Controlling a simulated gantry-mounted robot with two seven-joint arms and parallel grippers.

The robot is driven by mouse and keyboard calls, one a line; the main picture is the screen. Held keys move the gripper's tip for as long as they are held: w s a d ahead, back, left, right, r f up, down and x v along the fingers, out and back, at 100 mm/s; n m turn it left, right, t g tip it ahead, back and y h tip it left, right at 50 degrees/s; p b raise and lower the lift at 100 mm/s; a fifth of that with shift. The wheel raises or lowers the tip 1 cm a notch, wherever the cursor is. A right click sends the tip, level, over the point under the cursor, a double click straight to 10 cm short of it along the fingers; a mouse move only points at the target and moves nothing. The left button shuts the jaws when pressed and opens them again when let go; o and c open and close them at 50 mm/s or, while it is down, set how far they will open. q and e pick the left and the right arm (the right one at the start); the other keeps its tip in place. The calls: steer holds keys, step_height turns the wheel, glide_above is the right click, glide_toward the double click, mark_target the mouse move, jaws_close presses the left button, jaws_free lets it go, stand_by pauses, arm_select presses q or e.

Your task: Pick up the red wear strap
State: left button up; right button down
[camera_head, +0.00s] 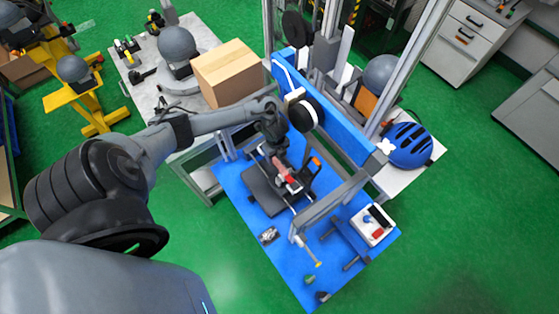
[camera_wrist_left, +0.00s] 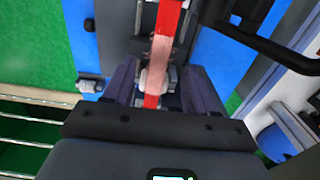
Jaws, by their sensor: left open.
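The red wear strap (camera_head: 282,168) lies on a dark block assembly (camera_head: 262,190) on the blue base, under my left gripper (camera_head: 276,148). In the left wrist view the strap (camera_wrist_left: 160,55) runs lengthwise, bright red at its ends and paler in its middle. There my left gripper (camera_wrist_left: 160,82) is open, with one dark finger on each side of the strap and gaps between. I cannot tell how far the fingertips stand above it. My right gripper does not show.
A blue beam (camera_head: 330,110) and grey uprights of the tower stand just right of my left gripper. A cardboard box (camera_head: 229,72) sits on a table behind. A blue helmet (camera_head: 408,144) and a control box (camera_head: 373,225) with a red button are at the right.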

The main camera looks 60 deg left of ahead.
mark_target(277, 163)
arm_select(q)
steer(key=f, duration=0.2)
steer(key=shift+d+f, duration=0.3)
steer(key=shift+a+f, duration=0.1)
steer(key=shift+f, duration=0.45)
jaws_close()
